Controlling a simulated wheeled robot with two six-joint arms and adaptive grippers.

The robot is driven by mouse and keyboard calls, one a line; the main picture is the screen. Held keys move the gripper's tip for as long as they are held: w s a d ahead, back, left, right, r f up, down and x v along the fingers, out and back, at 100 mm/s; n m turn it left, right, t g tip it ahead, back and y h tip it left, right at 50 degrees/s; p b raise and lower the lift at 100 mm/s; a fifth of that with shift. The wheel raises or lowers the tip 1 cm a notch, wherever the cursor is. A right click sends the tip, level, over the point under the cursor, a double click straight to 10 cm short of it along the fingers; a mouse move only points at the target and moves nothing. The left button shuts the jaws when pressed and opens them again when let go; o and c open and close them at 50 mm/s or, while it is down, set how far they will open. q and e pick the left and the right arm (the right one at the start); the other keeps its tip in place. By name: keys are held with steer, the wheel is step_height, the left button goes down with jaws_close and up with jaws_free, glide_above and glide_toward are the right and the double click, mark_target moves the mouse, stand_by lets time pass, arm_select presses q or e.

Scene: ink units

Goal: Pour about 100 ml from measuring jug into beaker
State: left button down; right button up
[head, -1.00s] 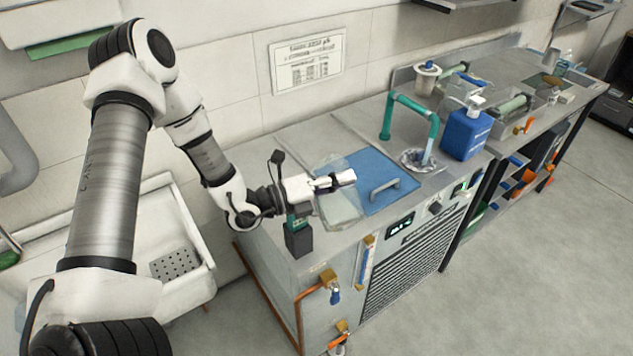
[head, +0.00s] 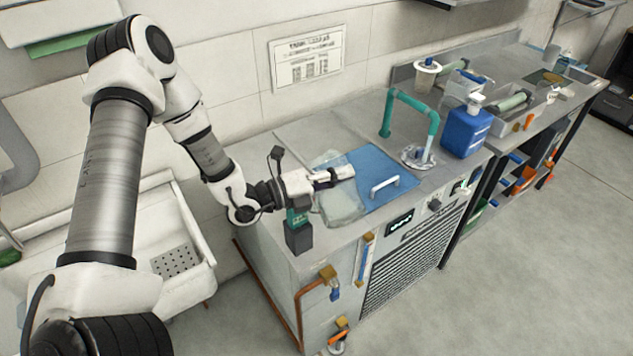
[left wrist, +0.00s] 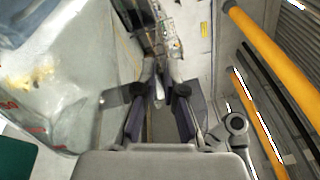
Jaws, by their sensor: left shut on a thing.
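A clear, translucent vessel, which I take for the measuring jug (head: 343,208), is at my left gripper (head: 338,177), over the left part of the bench top. In the left wrist view the jug (left wrist: 60,75) fills the left side, with red marks and a yellowish patch on its wall. The left gripper's fingers (left wrist: 161,92) are close together, shut on a narrow grey part that I take for the jug's handle. The jug's liquid level cannot be made out. I cannot pick out the beaker with certainty. My right gripper is not in view.
A blue lid (head: 385,168) with a pale handle lies on the bench just right of the jug. Behind it stands a green pipe (head: 433,122) and a blue bottle (head: 466,133). A small dark-and-green item (head: 299,235) stands at the bench's front left. A white sink (head: 190,220) is to the left.

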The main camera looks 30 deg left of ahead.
arm_select(q)
steer(key=shift+w+a+r+n+p, duration=0.4)
steer(key=shift+w+a+r, duration=0.15)
steer(key=shift+a, duration=0.2)
stand_by(0.6)
steer(key=shift+w+a+r+n, duration=0.1)
steer(key=shift+a+r+n, duration=0.1)
steer(key=shift+n, duration=0.1)
stand_by(0.3)
